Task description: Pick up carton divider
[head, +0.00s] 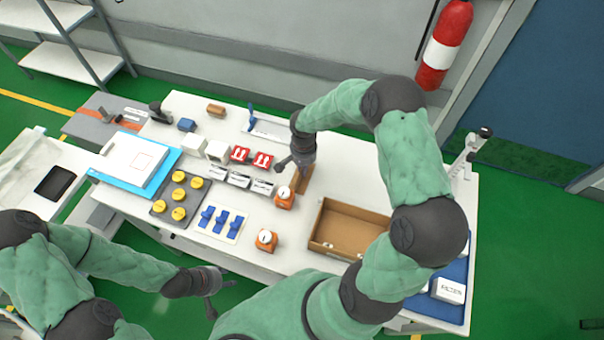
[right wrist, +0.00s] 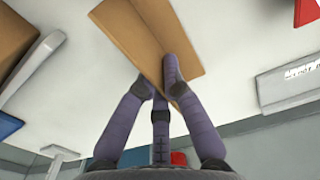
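The carton divider (head: 305,178) is a brown cardboard piece on the white table, left of the open carton (head: 345,228). In the right wrist view the divider (right wrist: 150,35) shows as angled panels. My right gripper (head: 292,164) reaches down at the divider. Its fingers (right wrist: 158,88) converge around the divider's near edge, one overlapping a panel. Whether they press on it from both sides cannot be seen. My left gripper (head: 218,293) is empty, with its fingers spread, over the floor in front of the table.
Orange-brown blocks with round white tops (head: 266,240) stand near the divider. Red-and-white boxes (head: 262,160), a blue-clip card (head: 220,222) and a yellow-capped tray (head: 180,197) lie to the left. A blue tray (head: 425,305) is at the right end.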

